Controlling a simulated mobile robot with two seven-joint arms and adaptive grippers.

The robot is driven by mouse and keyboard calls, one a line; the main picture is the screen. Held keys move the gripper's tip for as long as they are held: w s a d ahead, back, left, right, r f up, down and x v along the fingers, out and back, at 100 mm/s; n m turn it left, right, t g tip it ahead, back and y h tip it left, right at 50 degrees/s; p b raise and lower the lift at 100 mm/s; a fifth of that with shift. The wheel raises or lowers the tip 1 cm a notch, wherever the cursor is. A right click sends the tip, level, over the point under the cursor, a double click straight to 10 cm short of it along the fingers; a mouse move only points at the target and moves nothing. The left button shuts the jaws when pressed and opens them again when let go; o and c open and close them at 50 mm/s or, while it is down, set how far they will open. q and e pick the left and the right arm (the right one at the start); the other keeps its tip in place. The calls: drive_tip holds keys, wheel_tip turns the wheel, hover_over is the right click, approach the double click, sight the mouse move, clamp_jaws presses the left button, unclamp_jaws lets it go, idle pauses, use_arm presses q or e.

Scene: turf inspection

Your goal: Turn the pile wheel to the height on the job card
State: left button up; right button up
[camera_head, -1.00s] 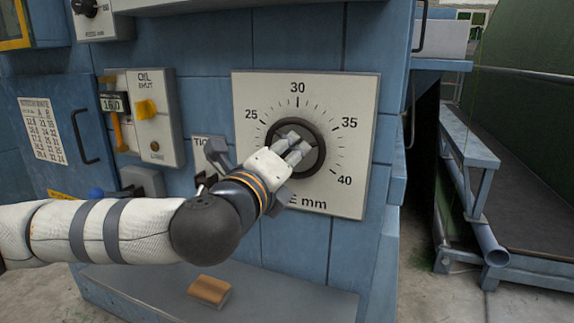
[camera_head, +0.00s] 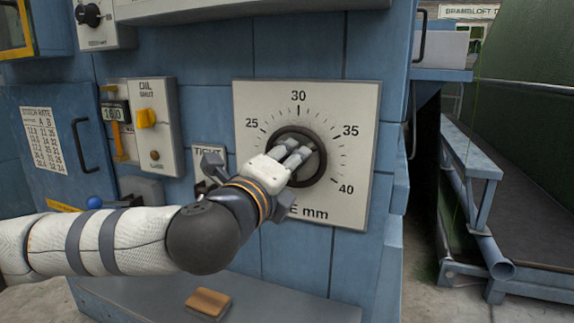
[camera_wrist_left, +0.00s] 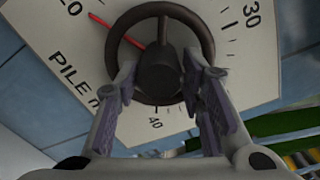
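The pile wheel (camera_head: 321,169) is a dark ring with a hub on a pale dial plate (camera_head: 362,110) marked 25 to 40 mm. The wheel also shows in the left wrist view (camera_wrist_left: 208,45), with a spoke and a red pointer (camera_wrist_left: 116,31) aimed near the 20 mark. My left gripper (camera_head: 291,151) is at the wheel's face; its arm hides part of the dial. In the left wrist view its fingers (camera_wrist_left: 160,78) stand apart on either side of the hub; firm contact is not clear. My right gripper is out of view. No card with a pile height is readable.
An oil box (camera_head: 170,130) with a yellow knob and a stitch-rate card (camera_head: 43,138) are left of the dial. A grey lever (camera_head: 213,165) stands near my arm. A wooden block (camera_head: 208,302) lies on the ledge below. A blue frame (camera_head: 470,150) is at right.

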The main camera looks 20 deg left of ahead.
use_arm(q)
drive_tip(key=shift+o, duration=0.9)
drive_tip(key=s, duration=0.7)
drive_tip(key=shift+s+a, duration=0.15)
drive_tip(key=shift+s, duration=0.1)
